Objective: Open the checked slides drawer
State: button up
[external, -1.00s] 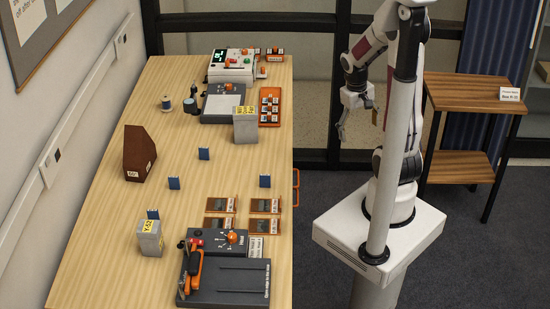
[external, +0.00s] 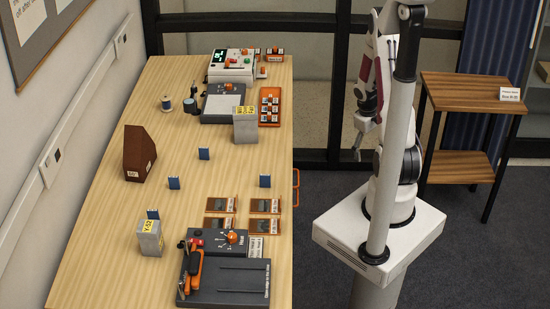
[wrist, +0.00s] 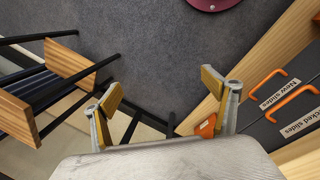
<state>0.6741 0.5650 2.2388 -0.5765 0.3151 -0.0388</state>
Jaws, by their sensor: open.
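In the wrist view, the drawer labelled "cked slides" (wrist: 306,128), its first letters cut off, is at the right edge with an orange bar handle (wrist: 292,101). Beside it is the drawer labelled "New slides" (wrist: 274,94), with its own orange handle (wrist: 268,82). Both dark fronts look closed. In the external view, an orange handle (external: 296,188) sticks out from the table's right side; the drawer fronts are hidden there. My gripper (wrist: 162,90) is open and empty, left of both handles and apart from them. In the external view, my gripper (external: 358,150) hangs right of the table.
The wooden table (external: 105,225) holds slide trays, devices and blocks on top. A wooden two-shelf stand (external: 470,90) is at the right. Grey floor (external: 325,210) lies open between the table and my base. A small orange piece (wrist: 205,127) shows by my right finger.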

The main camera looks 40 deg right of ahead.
notch_tip(320, 180, down, 9)
jog(key=d+n+t, duration=0.1)
jog(key=d, duration=0.1)
jog(key=n+t+y, duration=0.9)
jog(key=t+y, duration=0.3)
jog(key=y, duration=0.3)
send_near(298, 178)
jog(key=x, duration=0.2)
jog(key=shift+w+f, duration=0.1)
jog(key=shift+f, duration=0.1)
jog(key=shift+x, duration=3.9)
